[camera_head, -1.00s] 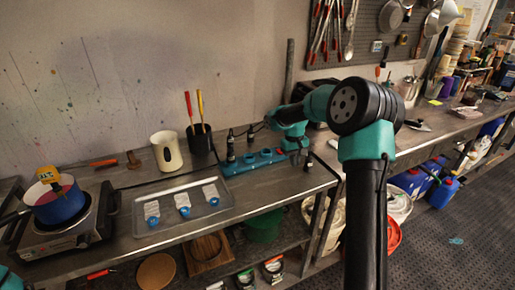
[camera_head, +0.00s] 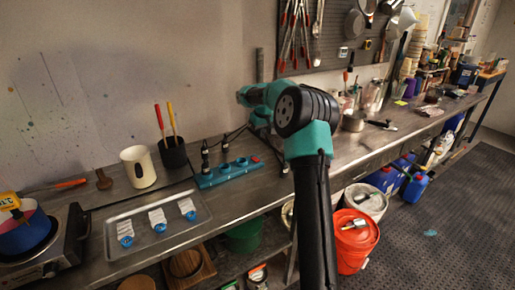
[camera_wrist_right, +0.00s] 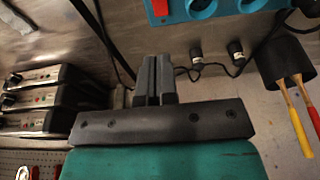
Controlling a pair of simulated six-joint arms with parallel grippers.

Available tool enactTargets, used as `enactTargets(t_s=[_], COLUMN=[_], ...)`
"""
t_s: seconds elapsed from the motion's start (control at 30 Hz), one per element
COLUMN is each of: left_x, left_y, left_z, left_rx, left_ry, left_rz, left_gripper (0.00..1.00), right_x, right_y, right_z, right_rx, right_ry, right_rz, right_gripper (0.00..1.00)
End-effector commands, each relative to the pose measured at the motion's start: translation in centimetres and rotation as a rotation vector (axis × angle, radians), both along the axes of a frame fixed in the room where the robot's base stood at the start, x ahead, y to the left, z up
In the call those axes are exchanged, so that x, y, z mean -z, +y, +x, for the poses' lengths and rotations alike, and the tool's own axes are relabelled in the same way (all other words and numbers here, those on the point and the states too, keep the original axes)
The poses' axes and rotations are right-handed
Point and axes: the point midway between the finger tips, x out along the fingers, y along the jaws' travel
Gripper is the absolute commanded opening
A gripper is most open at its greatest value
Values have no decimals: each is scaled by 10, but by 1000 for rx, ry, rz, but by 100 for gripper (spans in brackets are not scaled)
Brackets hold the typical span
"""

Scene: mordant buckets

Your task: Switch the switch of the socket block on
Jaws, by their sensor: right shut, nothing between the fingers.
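The teal socket block (camera_head: 228,174) lies on the metal bench, right of the tray. Its red switch (camera_head: 255,160) is at its right end. In the right wrist view the block (camera_wrist_right: 215,9) is cut off at the top edge, with part of the red switch (camera_wrist_right: 160,7) showing. I cannot tell the switch's position. My right gripper (camera_head: 265,136) is behind and above the block's right end, partly hidden by my arm. In the wrist view its fingers (camera_wrist_right: 154,75) are shut and empty, apart from the switch. My left gripper is not in view.
Two black plugs with cables (camera_head: 205,157) stand by the block's back side. A dark cup (camera_head: 173,154) with two handled tools and a cream mug (camera_head: 138,167) stand to the left. A tray (camera_head: 150,243) is in front. Black devices (camera_wrist_right: 45,88) show in the wrist view.

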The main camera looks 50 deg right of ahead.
Motion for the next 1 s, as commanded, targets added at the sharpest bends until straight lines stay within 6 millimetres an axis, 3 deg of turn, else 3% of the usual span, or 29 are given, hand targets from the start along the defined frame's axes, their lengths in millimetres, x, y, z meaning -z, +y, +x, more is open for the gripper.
enactTargets(t_s=[0.27, 0.67, 0.8, 1.0], left_x=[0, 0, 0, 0], left_y=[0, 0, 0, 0], left_z=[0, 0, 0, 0], left_rx=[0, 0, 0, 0], left_ry=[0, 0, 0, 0], left_rz=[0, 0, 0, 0], left_gripper=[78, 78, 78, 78], right_x=[31, 97, 117, 133], right_y=[-2, -6, -6, -5], right_z=[6, 22, 19, 17], right_rx=[1, 0, 0, 0], right_ry=[4, 3, 2, 1], right_rz=[2, 2, 1, -1], right_gripper=[0, 0, 0, 0])
